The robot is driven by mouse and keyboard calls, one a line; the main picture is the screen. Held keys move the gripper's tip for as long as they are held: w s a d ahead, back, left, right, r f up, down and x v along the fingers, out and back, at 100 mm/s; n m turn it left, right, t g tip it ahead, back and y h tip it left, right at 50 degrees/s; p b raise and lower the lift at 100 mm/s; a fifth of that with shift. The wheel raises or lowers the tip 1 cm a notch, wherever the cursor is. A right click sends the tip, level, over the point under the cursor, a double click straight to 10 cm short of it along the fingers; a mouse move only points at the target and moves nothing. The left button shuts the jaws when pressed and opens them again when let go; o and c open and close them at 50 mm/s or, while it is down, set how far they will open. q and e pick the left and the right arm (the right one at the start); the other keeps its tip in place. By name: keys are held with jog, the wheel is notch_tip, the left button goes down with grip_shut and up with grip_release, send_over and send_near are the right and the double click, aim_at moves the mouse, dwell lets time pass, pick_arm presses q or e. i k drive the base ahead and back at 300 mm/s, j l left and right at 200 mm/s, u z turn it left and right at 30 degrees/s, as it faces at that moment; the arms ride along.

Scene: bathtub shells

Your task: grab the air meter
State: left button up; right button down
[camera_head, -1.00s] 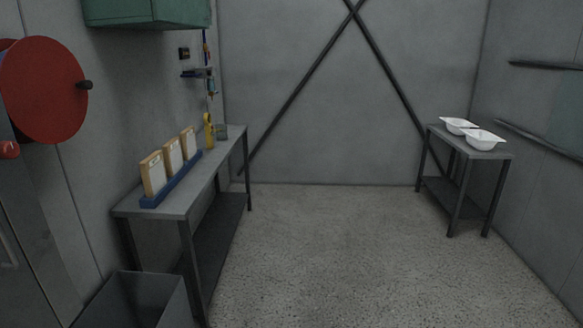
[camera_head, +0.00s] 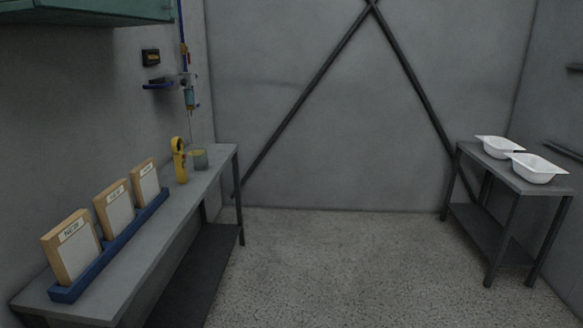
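A yellow handheld device (camera_head: 180,160), which looks like the air meter, stands upright on the far part of the long grey table (camera_head: 195,206) at the left. A small greenish cup (camera_head: 199,159) stands just to its right. A blue and grey wall fixture with a thin hanging tool (camera_head: 190,98) is above them. Neither of my grippers shows in the head view.
Boxed panels (camera_head: 115,208) stand in a blue rack (camera_head: 122,244) on the table's near part. Two white basins (camera_head: 535,168) sit on a small table (camera_head: 509,176) at the right. A green cabinet (camera_head: 85,12) hangs upper left. The middle floor is clear.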

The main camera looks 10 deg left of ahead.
aim_at(180, 163)
jog(key=i+u, duration=0.1)
jog(key=i, duration=0.75)
jog(key=i+l, duration=0.15)
jog(key=i, duration=0.7)
jog(key=u, duration=0.05)
